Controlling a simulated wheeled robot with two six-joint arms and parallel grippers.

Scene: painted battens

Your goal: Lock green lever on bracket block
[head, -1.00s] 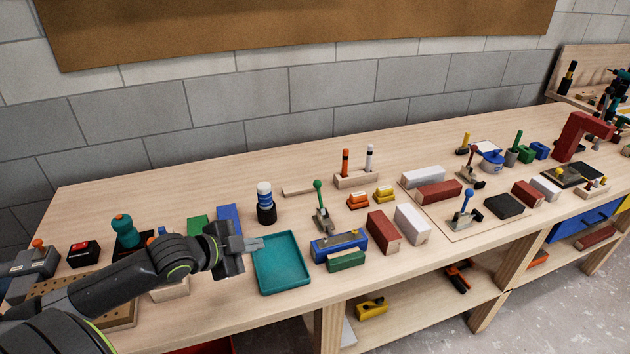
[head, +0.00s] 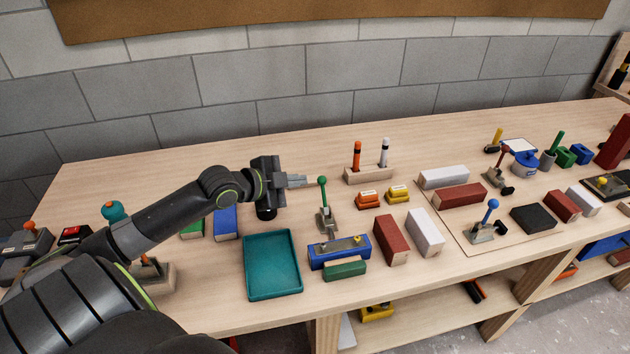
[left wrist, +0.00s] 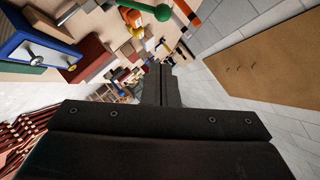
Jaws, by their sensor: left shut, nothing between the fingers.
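A blue block (head: 325,256) with a metal plate and a yellow knob sits just in front of that base; I cannot tell which part is the bracket block. My left gripper (head: 301,181) is shut and empty, just left of the green knob at about its height, seemingly apart from it. My right gripper is not in view.
A teal tray (head: 246,265) lies left of the blue block. A green block (head: 345,269), a red block (head: 391,240) and a white block (head: 425,232) stand close by. A blue-knobbed lever (head: 490,212) and a red-knobbed lever (head: 499,165) are farther right. The back left of the bench is clear.

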